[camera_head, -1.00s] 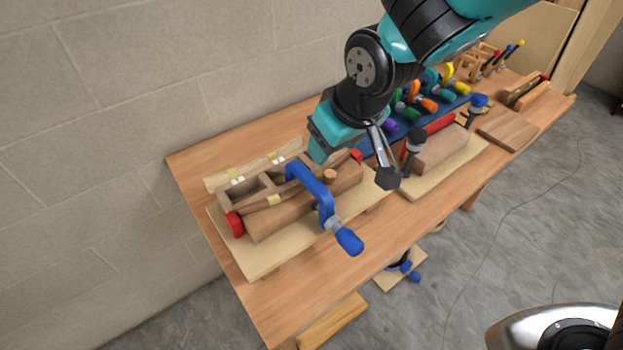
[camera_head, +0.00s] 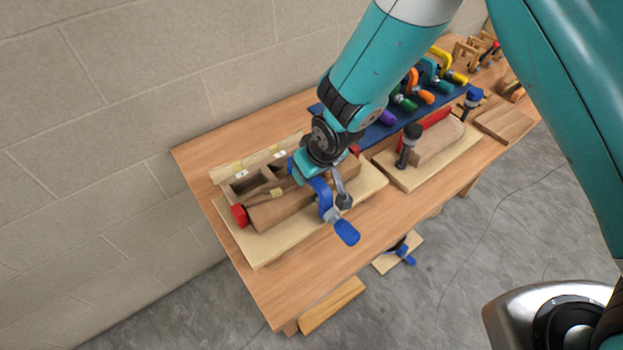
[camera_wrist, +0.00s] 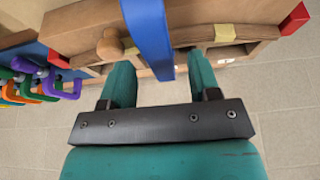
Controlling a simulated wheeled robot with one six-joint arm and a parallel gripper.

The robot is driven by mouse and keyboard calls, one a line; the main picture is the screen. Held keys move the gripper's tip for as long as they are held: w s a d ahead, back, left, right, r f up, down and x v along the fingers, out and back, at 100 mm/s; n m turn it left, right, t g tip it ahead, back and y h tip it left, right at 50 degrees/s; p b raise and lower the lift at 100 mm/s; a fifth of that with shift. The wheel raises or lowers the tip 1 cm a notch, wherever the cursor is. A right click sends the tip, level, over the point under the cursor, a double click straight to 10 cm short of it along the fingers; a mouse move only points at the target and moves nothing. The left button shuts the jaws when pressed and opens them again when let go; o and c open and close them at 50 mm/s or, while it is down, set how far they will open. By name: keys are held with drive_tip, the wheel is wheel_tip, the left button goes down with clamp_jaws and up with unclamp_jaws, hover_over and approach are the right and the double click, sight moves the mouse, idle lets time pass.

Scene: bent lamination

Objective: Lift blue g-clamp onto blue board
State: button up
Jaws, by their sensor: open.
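The blue g-clamp (camera_head: 323,193) sits over the wooden form of the left lamination, its blue handle hanging past the near side. In the wrist view the blue clamp bar (camera_wrist: 148,35) runs down between my gripper's fingers. My gripper (camera_wrist: 160,66) is open, with a finger on each side of the bar and gaps between. In the head view my gripper (camera_head: 304,168) is at the top of the clamp and hides part of it. The blue board (camera_head: 376,137) lies at the back of the bench with several coloured clamps on it, partly hidden by my arm.
The left form rests on a pale baseboard (camera_head: 258,249) with red end pieces (camera_head: 239,215). A second wooden form (camera_head: 437,142) with a dark-handled clamp (camera_head: 411,138) stands to the right. A block wall (camera_head: 120,100) is close behind the bench. The front bench strip (camera_head: 285,285) is clear.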

drive_tip(key=shift+x, duration=1.05)
drive_tip(key=shift+f, duration=0.3)
drive_tip(key=shift+c, duration=0.2)
drive_tip(key=c, duration=0.9)
